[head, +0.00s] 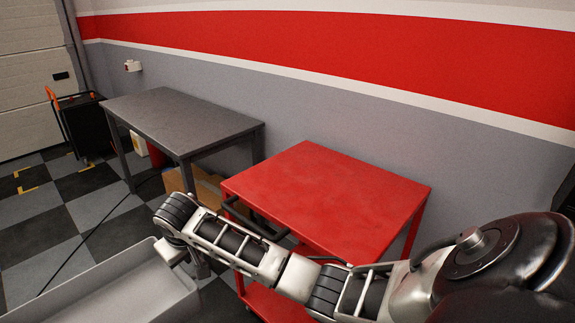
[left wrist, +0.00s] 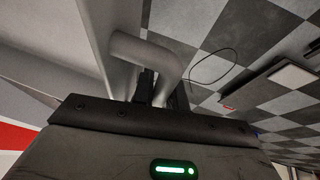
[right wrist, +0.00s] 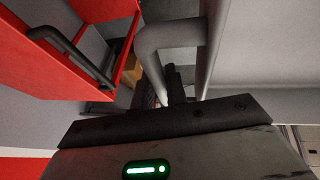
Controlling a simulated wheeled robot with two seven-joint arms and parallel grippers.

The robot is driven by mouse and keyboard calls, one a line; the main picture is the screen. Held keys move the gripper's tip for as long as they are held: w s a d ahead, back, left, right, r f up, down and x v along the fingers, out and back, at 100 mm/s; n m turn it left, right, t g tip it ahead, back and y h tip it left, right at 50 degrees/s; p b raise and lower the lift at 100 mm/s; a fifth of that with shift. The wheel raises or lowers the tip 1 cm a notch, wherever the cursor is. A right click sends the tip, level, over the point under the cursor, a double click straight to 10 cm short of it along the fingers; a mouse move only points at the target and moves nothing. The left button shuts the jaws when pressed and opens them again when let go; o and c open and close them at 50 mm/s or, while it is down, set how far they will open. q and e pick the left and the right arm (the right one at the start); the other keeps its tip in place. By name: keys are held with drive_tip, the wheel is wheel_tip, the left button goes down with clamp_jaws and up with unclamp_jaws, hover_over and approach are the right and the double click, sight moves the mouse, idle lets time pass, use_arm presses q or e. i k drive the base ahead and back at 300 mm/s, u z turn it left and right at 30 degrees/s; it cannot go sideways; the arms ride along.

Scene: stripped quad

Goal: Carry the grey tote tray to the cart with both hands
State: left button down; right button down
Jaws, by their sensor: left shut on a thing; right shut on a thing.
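The grey tote tray (head: 97,285) is at the lower left of the head view, cut off by the frame edge; its visible inside is empty. My right gripper (head: 172,250) is at the tray's right end. In the right wrist view my right gripper (right wrist: 177,88) is shut on the tray's grey tube handle (right wrist: 168,38). In the left wrist view my left gripper (left wrist: 160,90) is shut on another bent tube handle (left wrist: 145,52); it is outside the head view. The red cart (head: 325,190) stands right of the tray, its top bare, partly hidden by my right arm.
A dark grey table (head: 180,118) stands behind, left of the cart, with a cardboard box (head: 205,188) under it. A black trolley with an orange handle (head: 85,120) is at the far left. Checkered floor lies open between tray and table. A red-striped wall is behind.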

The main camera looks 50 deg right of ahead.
sight(322, 189)
drive_tip(key=z, duration=0.3)
drive_tip(key=i, duration=1.2)
drive_tip(key=z, duration=1.6)
drive_tip(key=i, duration=0.65)
drive_tip(key=z, duration=0.65)
